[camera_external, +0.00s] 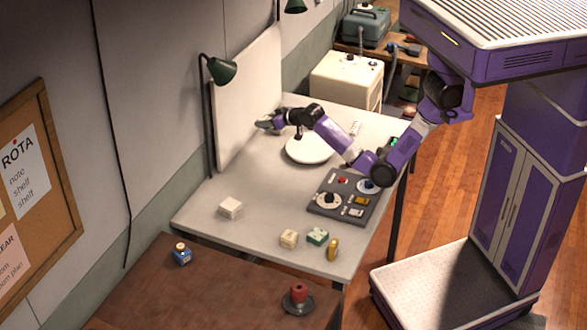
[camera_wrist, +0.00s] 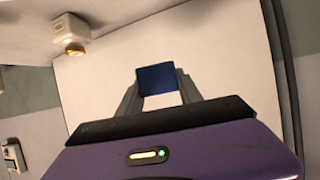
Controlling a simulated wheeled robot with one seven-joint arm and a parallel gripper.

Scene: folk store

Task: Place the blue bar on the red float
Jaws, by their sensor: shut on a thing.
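My gripper (camera_wrist: 158,88) is shut on the blue bar (camera_wrist: 156,76), whose dark blue face shows between the two grey fingers in the wrist view. In the outside view my gripper (camera_external: 264,122) is held above the far side of the grey table, near the pale upright board. The bar is too small to make out there. A red piece (camera_external: 298,291) stands on a dark round base on the brown table at the front. I cannot tell whether it is the red float. My gripper is far from it.
The grey table (camera_external: 250,190) holds a white round plate (camera_external: 309,149) below my arm, a dark panel (camera_external: 343,194) with knobs and several small blocks. The pale board (camera_external: 248,100) and a green lamp (camera_external: 221,70) stand along the wall side. A small blue bottle (camera_external: 181,254) is on the brown table.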

